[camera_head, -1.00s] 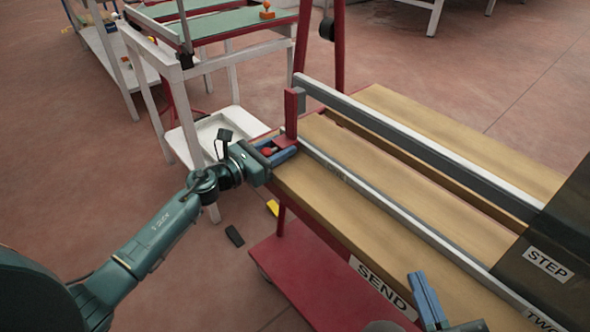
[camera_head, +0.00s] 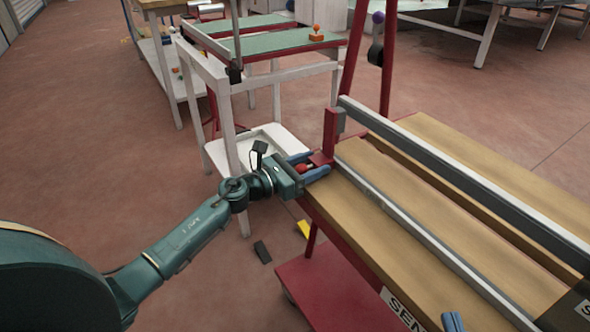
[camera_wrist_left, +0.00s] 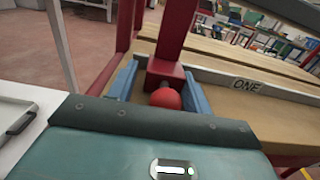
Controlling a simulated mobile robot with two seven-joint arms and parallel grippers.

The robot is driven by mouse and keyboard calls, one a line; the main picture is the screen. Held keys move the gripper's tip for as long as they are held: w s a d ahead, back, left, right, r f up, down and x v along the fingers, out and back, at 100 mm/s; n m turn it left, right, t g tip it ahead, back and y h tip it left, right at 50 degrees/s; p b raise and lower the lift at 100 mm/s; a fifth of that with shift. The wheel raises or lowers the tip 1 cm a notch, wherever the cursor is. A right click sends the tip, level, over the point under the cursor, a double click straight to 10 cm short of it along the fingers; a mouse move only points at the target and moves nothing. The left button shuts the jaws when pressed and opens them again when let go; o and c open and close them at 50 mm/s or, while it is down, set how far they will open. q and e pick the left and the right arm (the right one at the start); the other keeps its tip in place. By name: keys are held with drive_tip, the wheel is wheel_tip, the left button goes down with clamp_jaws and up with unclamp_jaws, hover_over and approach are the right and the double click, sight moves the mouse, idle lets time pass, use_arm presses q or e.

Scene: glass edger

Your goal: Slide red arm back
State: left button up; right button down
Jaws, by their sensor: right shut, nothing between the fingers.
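The red arm (camera_head: 330,132) is an upright red post with a short foot and a round red knob (camera_wrist_left: 165,98). It stands at the near left end of the wooden bench, beside the metal rail. My left gripper (camera_head: 309,165) is at the foot, its blue fingers on either side of the knob. In the left wrist view the left gripper (camera_wrist_left: 160,92) is open, with a gap between the knob and the left finger. Only the blue fingertips of my right gripper (camera_head: 453,322) show, shut, at the bottom edge.
The wooden bench (camera_head: 400,210) carries long metal rails and a label reading "ONE" (camera_wrist_left: 246,86). A white table (camera_head: 205,68) with a lower shelf stands behind my left arm. A yellow object (camera_head: 304,228) and a black object (camera_head: 262,252) lie on the floor.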

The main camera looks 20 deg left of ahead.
use_arm(q)
drive_tip(key=v, duration=1.2)
drive_tip(key=shift+s+a, duration=0.2)
drive_tip(key=shift+s, duration=0.1)
